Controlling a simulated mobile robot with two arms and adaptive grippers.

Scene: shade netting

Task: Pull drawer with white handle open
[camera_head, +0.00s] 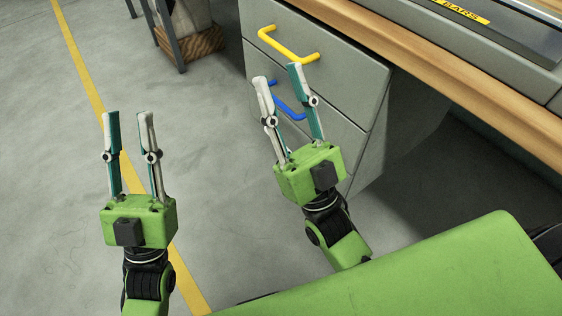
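A grey drawer cabinet (345,75) stands under a wooden worktop. Its top drawer has a yellow handle (287,47) and the drawer below has a blue handle (288,106), partly behind my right gripper. I see no white handle; the lower cabinet front is largely hidden by my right gripper. The visible drawers look closed. My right gripper (279,74) is open and empty, in front of the cabinet near the blue handle; I cannot tell whether it touches it. My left gripper (130,115) is open and empty over the floor, well left of the cabinet.
The wooden worktop (450,80) juts out at the right above the cabinet. A metal-legged stand with a wooden block (190,43) is at the top left. A yellow line (85,73) crosses the grey floor, which is clear at the left.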

